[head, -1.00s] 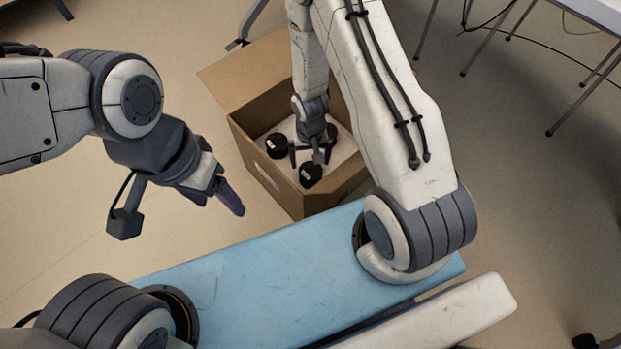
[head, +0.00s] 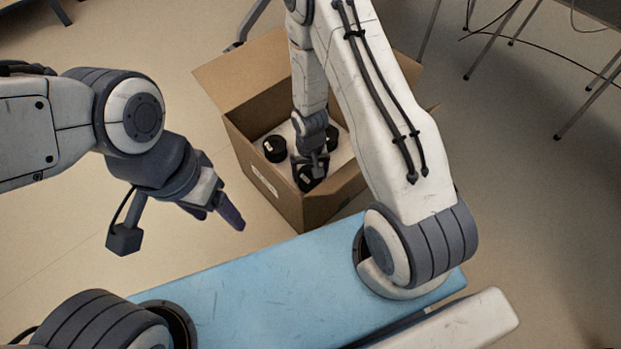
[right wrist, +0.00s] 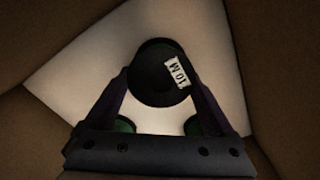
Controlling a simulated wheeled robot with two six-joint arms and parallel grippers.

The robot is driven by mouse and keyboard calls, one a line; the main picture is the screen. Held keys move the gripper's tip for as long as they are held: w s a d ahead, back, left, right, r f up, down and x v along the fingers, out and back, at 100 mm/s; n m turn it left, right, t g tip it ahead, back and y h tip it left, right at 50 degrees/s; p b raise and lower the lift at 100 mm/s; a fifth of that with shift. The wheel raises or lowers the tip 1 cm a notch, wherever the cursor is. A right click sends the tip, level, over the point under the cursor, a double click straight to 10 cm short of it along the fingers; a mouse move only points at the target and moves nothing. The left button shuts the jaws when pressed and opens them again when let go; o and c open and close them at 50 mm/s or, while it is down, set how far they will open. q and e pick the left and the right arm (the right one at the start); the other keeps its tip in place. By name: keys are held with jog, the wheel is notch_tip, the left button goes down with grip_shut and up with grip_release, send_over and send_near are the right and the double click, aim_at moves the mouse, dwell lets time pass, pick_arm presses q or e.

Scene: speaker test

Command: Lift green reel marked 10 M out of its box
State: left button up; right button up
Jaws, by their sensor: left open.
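My right gripper (right wrist: 160,75) is down inside the box with one finger on each side of this reel. The fingertips look close against its rim; whether they press on it I cannot tell. In the head view my right gripper (head: 309,172) partly hides the nearest reel (head: 308,183). The open cardboard box (head: 262,180) stands behind the blue surface. My left gripper (head: 222,214) is open and empty, left of the box.
Two more dark reels stand on the white box floor, one at the left (head: 275,148) and one behind my right gripper (head: 331,137). Box walls and raised flaps (head: 238,72) surround my right gripper. Clear floor lies left of the box. Table legs stand at the upper right.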

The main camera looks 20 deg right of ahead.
aim_at(310, 172)
jog(key=c, duration=0.5)
notch_tip(310, 172, up, 10)
jog(key=p, duration=1)
jog(key=shift+r, duration=0.1)
